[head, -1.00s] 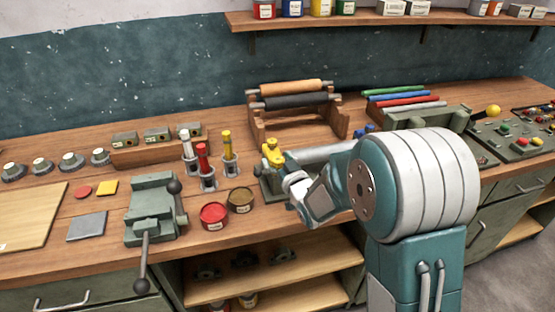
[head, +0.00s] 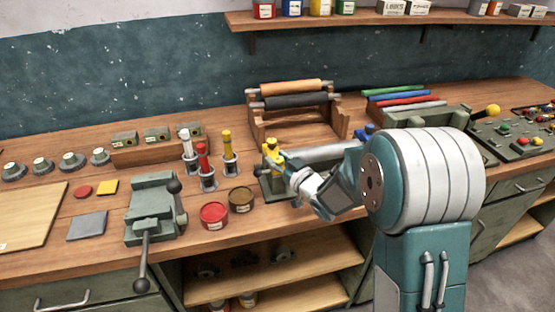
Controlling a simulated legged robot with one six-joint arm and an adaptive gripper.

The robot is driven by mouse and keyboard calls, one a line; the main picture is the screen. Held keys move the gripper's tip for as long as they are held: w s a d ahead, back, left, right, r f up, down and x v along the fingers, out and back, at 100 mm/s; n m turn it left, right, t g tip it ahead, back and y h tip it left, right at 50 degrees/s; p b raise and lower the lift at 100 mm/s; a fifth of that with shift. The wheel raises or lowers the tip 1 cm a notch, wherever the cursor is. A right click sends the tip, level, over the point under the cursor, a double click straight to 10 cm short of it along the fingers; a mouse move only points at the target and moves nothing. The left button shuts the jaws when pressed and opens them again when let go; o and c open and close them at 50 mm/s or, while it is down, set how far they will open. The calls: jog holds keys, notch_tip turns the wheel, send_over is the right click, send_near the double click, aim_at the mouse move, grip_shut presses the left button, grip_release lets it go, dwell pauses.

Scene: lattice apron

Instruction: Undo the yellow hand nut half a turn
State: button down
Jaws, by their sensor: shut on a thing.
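The yellow hand nut (head: 271,149) sits on a small green fixture (head: 268,186) near the middle of the bench. My gripper (head: 281,160) reaches it from the right and is shut on it. The fingertips are small in this view, and my wrist hides part of the fixture. A blue hand nut (head: 366,130) shows farther right, behind my arm.
Red and brown ink tins (head: 214,214) stand just left of the fixture, with red, white and yellow-handled tools (head: 204,167) behind them. A roller rack (head: 293,106) stands at the back. A green vise (head: 153,211) is farther left.

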aim_at(277, 158)
jog(key=n+g+y, duration=0.3)
jog(key=g, duration=0.1)
jog(key=n+g+y, duration=0.2)
jog(key=n+g, duration=0.1)
jog(key=shift+w+g+y, duration=0.1)
jog(key=shift+g+y, duration=0.3)
jog(key=n+g, duration=0.3)
jog(key=g, duration=0.1)
jog(key=n+g+y, duration=0.1)
jog(key=n+g, duration=0.1)
jog(key=g, duration=0.2)
jog(key=shift+n+g, duration=0.3)
jog(key=shift+n, duration=0.1)
jog(key=shift+g, duration=0.3)
jog(key=shift+c, duration=1.2)
grip_release()
notch_tip(277, 158, up, 10)
jog(key=shift+a+f, duration=0.1)
